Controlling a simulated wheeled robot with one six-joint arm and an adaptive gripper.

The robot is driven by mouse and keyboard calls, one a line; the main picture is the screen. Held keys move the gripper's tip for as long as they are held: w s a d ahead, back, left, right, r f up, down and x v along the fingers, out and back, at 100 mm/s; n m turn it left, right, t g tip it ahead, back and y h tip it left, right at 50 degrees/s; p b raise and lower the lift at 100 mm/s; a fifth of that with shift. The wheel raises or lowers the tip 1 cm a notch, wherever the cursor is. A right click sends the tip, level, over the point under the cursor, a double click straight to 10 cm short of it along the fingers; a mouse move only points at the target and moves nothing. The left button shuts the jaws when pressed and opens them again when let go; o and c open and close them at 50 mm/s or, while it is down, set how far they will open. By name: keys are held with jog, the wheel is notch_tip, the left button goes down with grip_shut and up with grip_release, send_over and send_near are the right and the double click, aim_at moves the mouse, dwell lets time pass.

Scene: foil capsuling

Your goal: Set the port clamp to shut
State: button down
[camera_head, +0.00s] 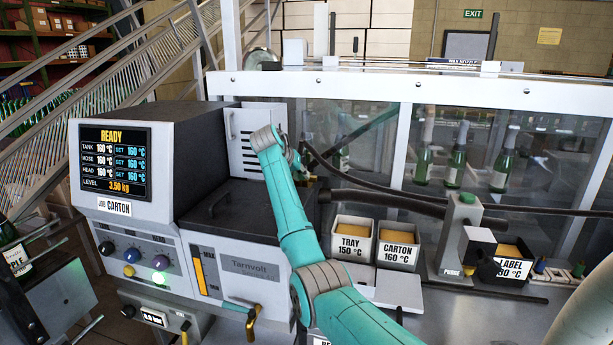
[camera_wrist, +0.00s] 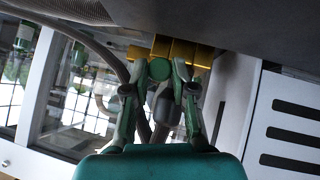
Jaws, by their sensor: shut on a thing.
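My gripper (camera_wrist: 162,78) reaches behind the dark-topped melter, beside its side wall. In the wrist view its two green-grey fingers close around a dark grey part (camera_wrist: 164,105), which appears to be the port clamp's handle. Yellow brass-coloured blocks (camera_wrist: 182,50) sit just beyond the fingertips. The fingers hide much of the clamp, so I cannot tell its setting. In the head view my gripper (camera_head: 300,165) is small and partly hidden by my teal arm; the clamp cannot be made out there.
The melter's display (camera_head: 114,164) reads READY. Dark hoses (camera_head: 385,190) run right from beside my gripper. Tray (camera_head: 352,238) and carton (camera_head: 398,247) bins stand on the bench right of my arm. A glazed enclosure (camera_head: 350,135) with green bottles stands behind.

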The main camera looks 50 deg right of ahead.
jog(key=shift+w+a, duration=0.1)
jog(key=shift+w, duration=0.05)
jog(key=c, duration=0.9)
grip_release()
jog(key=shift+w, duration=0.1)
jog(key=shift+c, duration=0.2)
jog(key=v, duration=1.2)
